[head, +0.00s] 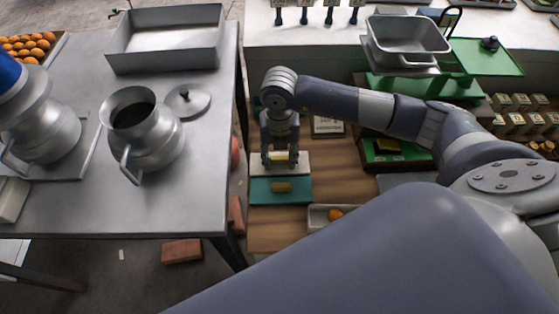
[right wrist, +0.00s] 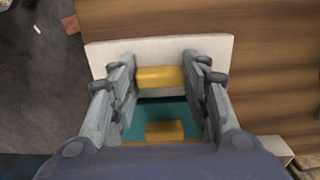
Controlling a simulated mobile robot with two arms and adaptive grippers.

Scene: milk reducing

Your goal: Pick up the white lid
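The white lid (head: 302,158) is a flat white plate with a yellow handle, on the wooden surface side of the scene. It also shows in the right wrist view (right wrist: 208,46), with its yellow handle (right wrist: 160,77) between my fingers. My right gripper (head: 280,164) points down over the lid, one finger at each end of the handle. The fingers (right wrist: 160,70) look spread and very close to the handle ends; I cannot tell whether they press on it. Whether the lid is raised is unclear. My left gripper is not in view.
A teal lid (head: 300,191) with a yellow handle lies just in front of the white one. A small tray (head: 318,217) with an orange item is nearby. The metal table (head: 205,200) with pots stands left. Bare wood (head: 345,172) lies right of the lids.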

